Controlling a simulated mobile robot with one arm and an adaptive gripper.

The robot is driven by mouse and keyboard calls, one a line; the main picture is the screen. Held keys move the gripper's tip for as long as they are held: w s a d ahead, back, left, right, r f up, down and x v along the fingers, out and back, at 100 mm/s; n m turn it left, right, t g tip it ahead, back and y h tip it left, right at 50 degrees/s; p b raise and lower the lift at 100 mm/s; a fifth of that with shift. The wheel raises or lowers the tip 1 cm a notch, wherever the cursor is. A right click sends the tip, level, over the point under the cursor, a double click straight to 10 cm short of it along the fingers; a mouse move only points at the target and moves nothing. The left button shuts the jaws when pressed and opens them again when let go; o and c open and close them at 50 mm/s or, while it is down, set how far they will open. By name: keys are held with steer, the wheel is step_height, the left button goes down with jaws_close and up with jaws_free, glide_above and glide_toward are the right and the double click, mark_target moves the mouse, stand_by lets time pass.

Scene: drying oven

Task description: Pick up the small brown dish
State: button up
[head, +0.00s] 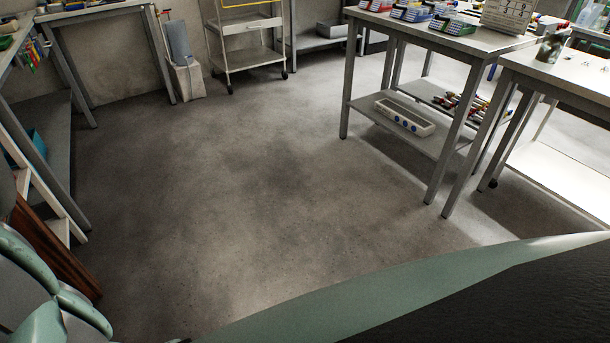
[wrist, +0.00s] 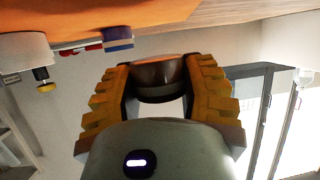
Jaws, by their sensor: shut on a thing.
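The small brown dish (wrist: 158,80) is in the middle of the wrist view, a shiny round bowl shape with a lighter brown rim. My gripper (wrist: 160,70) is shut on it, with one yellow-padded finger against each side. The dish appears held close to an orange surface (wrist: 90,18) at the top of the wrist view; I cannot tell whether they touch. Neither the dish nor my gripper shows in the head view.
In the wrist view, a white cylindrical thing (wrist: 24,52) and a purple-and-white block (wrist: 118,37) sit by the orange surface. In the head view, the concrete floor (head: 250,180) is clear, with metal tables at right (head: 385,45) and a trolley (head: 245,58) at the back.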

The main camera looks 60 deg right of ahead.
steer(key=s+d+p, duration=0.2)
steer(key=s, duration=0.5)
steer(key=s+d+r+p, duration=0.1)
steer(key=s+p, duration=0.2)
steer(key=s, duration=0.5)
steer(key=shift+s+d, duration=0.2)
steer(key=shift+d, duration=0.2)
